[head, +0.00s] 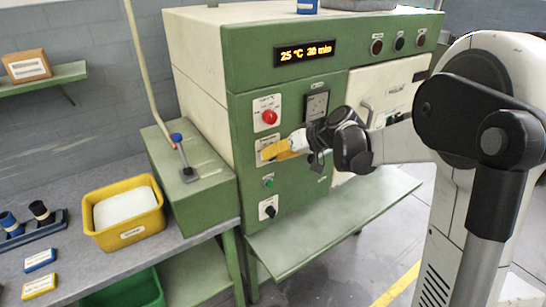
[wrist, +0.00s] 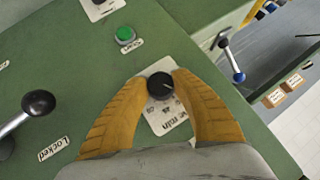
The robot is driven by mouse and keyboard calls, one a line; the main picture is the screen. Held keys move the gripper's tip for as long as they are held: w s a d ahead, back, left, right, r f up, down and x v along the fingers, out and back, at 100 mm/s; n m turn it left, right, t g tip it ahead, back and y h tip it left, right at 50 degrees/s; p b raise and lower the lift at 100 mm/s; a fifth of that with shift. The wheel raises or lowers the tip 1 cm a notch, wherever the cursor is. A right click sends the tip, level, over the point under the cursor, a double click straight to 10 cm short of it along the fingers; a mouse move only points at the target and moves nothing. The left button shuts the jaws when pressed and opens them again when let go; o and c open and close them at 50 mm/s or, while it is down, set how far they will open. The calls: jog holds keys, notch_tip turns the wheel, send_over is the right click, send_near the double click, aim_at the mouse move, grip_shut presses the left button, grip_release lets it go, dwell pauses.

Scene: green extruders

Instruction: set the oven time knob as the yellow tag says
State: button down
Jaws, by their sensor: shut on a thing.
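The green oven (head: 240,80) has a lit display (head: 305,52) reading "25 °C 30 min". My gripper (head: 267,152) is at its front, below the red button. In the wrist view its yellow fingers (wrist: 160,84) are shut on a round black knob (wrist: 160,86), one on each side. The knob sits on a white plate (wrist: 168,122) with a partly hidden label ending in "min". My fingers hide this knob in the head view. A second black knob (head: 268,209) is lower on the panel. A yellow tag (head: 39,286) lies on the bench at lower left; its text is too small to read.
A green button (head: 268,182) sits below my gripper and a red button (head: 269,117) above it. A blue-tipped lever (head: 177,140) stands left of the oven. A yellow bin (head: 150,222) and blue tag (head: 40,260) are on the bench. A green shelf (head: 330,222) juts out below.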

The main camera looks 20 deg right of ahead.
jog(key=shift+f+m+y+b, duration=0.1)
jog(key=shift+m+y+b, duration=0.35)
jog(key=shift+y, duration=0.35)
jog(key=c, duration=1)
grip_release()
jog(key=shift+d, duration=0.1)
jog(key=v, duration=1.2)
jog(key=shift+w, duration=0.15)
